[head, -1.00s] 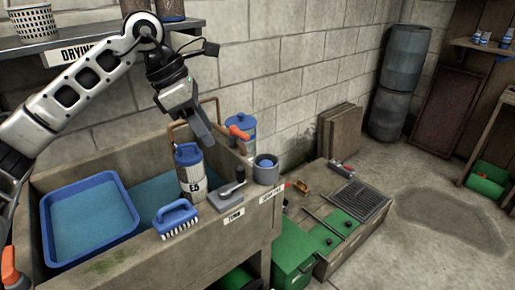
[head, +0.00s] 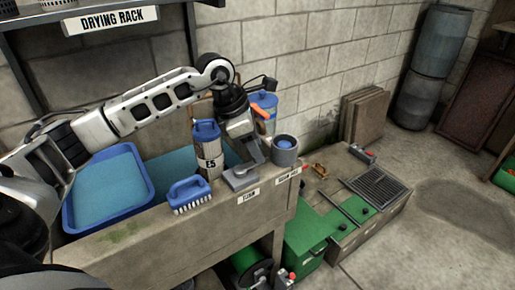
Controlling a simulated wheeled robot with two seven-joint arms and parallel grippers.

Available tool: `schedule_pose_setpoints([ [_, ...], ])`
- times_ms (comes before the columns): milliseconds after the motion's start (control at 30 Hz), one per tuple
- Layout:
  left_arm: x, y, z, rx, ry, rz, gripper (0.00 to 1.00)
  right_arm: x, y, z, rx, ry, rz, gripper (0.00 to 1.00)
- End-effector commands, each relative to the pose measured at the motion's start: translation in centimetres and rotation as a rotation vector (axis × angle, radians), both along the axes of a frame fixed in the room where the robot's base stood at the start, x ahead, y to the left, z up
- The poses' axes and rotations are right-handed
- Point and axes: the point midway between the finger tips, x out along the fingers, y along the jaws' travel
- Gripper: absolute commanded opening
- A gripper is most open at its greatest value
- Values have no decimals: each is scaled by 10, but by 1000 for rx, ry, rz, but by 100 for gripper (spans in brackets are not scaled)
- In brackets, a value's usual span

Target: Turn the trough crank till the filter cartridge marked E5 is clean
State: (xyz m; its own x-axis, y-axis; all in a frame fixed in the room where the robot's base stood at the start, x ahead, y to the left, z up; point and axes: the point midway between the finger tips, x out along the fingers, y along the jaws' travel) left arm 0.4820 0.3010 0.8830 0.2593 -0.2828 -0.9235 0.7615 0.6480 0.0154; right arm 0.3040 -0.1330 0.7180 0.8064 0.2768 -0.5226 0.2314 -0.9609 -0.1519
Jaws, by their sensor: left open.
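The filter cartridge marked E5 (head: 209,160) stands upright at the trough (head: 150,225), with a blue cap and a pale body. How dirty its surface is cannot be told at this size. The grey crank base (head: 240,183) sits on the trough's front rim, just right of the cartridge. My left gripper (head: 252,163) is open and reaches down over the crank, its fingers around or beside the handle; I cannot tell which. The handle is hidden behind it. My right gripper is not in view.
A blue scrubbing brush (head: 189,194) lies on the rim left of the crank. A grey cup (head: 285,150) stands on the right corner. A blue tray (head: 108,225) is at the left. Green boxes (head: 305,245) and a drain grate (head: 378,187) lie to the right.

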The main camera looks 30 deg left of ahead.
Motion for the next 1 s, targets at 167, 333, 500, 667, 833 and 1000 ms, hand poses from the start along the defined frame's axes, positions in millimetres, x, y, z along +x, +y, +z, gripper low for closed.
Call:
schedule_pose_setpoints([
  [167, 3, -4, -12, 0, 2, -1, 43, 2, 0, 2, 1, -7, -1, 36],
  [333, 3, -4, -13, 1, 0, -1, 43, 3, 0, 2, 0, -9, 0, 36],
  [500, 3, -4, -13, 0, 1, -1, 29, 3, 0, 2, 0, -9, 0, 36],
  [667, 3, -4, -13, 0, 1, -1, 0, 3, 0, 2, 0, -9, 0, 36],
  [833, 3, -3, -13, 1, 1, 5, 0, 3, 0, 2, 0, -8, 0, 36],
  [1000, 4, -1, -13, 2, -1, 45, 0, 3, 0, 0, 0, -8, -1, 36],
])
